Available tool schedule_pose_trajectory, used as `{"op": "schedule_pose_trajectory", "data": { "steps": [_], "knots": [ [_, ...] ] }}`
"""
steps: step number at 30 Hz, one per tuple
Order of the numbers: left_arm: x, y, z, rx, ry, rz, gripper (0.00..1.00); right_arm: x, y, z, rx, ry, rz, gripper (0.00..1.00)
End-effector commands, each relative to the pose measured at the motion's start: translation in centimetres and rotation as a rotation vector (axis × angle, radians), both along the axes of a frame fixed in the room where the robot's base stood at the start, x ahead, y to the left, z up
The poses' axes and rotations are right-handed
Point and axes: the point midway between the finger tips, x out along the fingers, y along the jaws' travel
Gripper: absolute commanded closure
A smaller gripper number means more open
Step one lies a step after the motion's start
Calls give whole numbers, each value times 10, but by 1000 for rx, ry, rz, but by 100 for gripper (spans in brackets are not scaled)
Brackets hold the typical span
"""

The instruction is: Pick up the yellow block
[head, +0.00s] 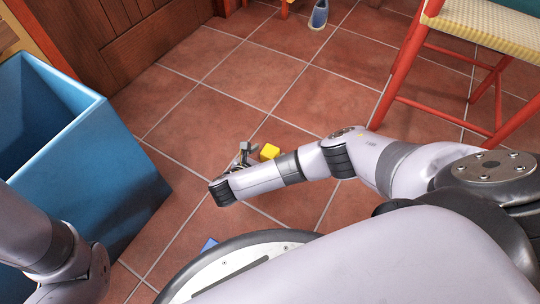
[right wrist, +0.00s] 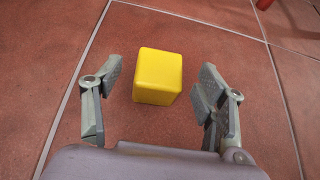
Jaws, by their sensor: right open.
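The yellow block (head: 269,152) lies on the red tile floor, just beyond my right forearm in the head view. In the right wrist view the yellow block (right wrist: 158,76) sits between and slightly ahead of the two fingers. My right gripper (head: 245,153) is partly hidden behind its own wrist in the head view. In the right wrist view the right gripper (right wrist: 157,82) is open, with a gap between each finger and the block. My left arm shows at the lower left of the head view, but its gripper is out of frame.
A large blue bin (head: 120,165) stands at the left. A red chair (head: 420,70) with a woven seat stands at the upper right. A small blue object (head: 209,244) lies by my base. A blue shoe-like item (head: 319,14) is at the top. Floor around the block is clear.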

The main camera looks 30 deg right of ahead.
Motion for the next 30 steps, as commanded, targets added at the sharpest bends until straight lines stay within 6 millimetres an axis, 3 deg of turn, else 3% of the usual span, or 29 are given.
{"op": "schedule_pose_trajectory", "data": {
  "steps": [3, 12, 30],
  "knots": [
    [0, 0, -11, 0, -1, 0, 60, 5, -8, -7, 0, 0, 0, 34],
    [0, 0, -10, 0, -1, -1, 60, 5, -9, -5, 0, 1, 0, 35],
    [0, 0, -10, 0, 0, 0, 60, 5, -9, -6, 1, 1, 0, 75]
  ]
}}
